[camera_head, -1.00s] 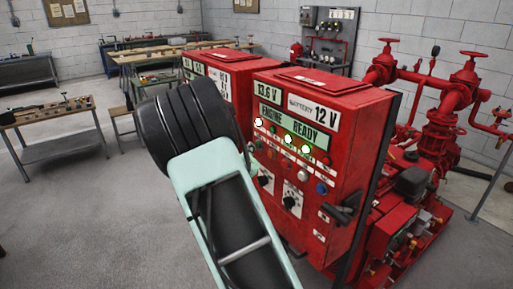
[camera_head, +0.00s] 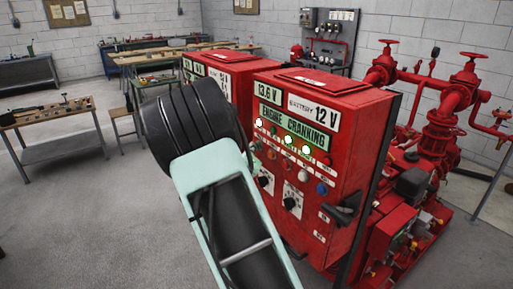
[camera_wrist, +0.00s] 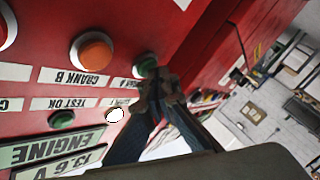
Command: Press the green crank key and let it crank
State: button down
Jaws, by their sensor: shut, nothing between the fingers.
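The green crank key (camera_wrist: 146,66) shows in the wrist view as a round green button on the red panel, next to a partly covered label. My gripper (camera_wrist: 158,92) is shut, its fingertips at the lower edge of the green key and overlapping it in the picture. They look in contact, but the exact contact is hidden. In the head view my arm's black and pale green links hide the gripper. The panel's display (camera_head: 293,130) reads "ENGINE CRANKING" on the red control cabinet (camera_head: 345,155).
An orange button (camera_wrist: 92,50) labelled "CRANK B" sits beside the green key. A lit white lamp (camera_wrist: 115,115) and a green lamp (camera_wrist: 62,120) are below. Red pump pipes (camera_head: 450,100) stand right of the cabinet. A wooden bench (camera_head: 50,115) stands left, with open floor between.

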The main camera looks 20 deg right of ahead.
dwell(0.5)
jog(key=shift+s+a, duration=0.2)
jog(key=shift+a, duration=0.5)
jog(key=shift+s+a+p, duration=0.25)
jog(key=shift+a, duration=1)
jog(key=shift+s+a+p, duration=0.2)
jog(key=shift+a, duration=1)
